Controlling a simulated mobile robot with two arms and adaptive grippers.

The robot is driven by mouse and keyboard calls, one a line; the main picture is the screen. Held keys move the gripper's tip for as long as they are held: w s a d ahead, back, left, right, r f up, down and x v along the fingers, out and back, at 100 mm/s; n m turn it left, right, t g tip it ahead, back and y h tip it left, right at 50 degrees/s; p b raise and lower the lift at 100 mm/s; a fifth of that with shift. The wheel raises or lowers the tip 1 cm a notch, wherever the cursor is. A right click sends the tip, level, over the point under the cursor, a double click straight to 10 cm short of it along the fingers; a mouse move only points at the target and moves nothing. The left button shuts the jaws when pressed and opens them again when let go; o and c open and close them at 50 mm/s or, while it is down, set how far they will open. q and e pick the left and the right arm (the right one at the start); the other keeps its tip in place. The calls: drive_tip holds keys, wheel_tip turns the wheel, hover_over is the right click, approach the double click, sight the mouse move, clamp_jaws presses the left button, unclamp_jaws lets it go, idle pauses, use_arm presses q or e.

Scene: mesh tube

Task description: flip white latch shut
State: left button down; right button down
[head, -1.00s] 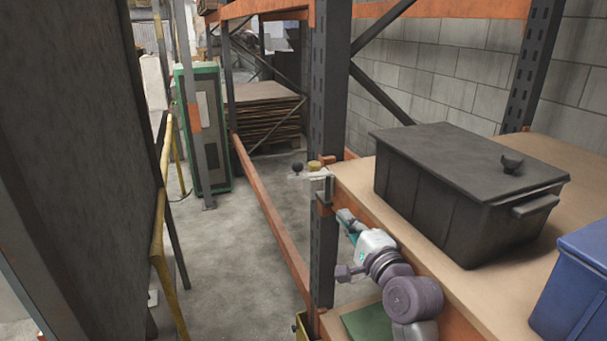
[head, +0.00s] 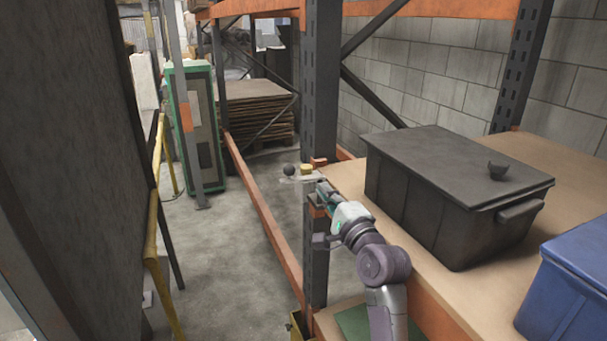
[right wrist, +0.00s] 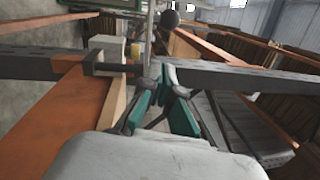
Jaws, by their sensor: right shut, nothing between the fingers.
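The white latch (head: 299,179) sticks out to the left of the dark rack post at shelf height. It has a dark ball knob (head: 289,170) at its outer end and a yellow piece (head: 306,169) beside it. In the right wrist view the dark ball (right wrist: 168,18) and yellow piece (right wrist: 135,49) show beyond my fingers. My right gripper (head: 321,190) is shut and empty, just right of and below the latch; its closed fingertips also show in the right wrist view (right wrist: 160,80). I cannot tell whether they touch the latch. My left gripper is out of view.
The dark rack post (head: 319,90) stands right behind the latch. A black lidded bin (head: 430,205) and a blue bin (head: 570,290) stand on the wooden shelf (head: 480,285) to the right.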

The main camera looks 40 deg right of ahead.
sight(304, 179)
drive_tip(key=w, duration=0.1)
drive_tip(key=w+p, duration=0.1)
drive_tip(key=w, duration=0.1)
drive_tip(key=w+a+r+p, duration=0.1)
drive_tip(key=w, duration=0.1)
drive_tip(key=shift+w+r, duration=0.1)
drive_tip(key=shift+w, duration=0.05)
drive_tip(key=shift+w+a, duration=0.35)
drive_tip(key=shift+w+d, duration=0.1)
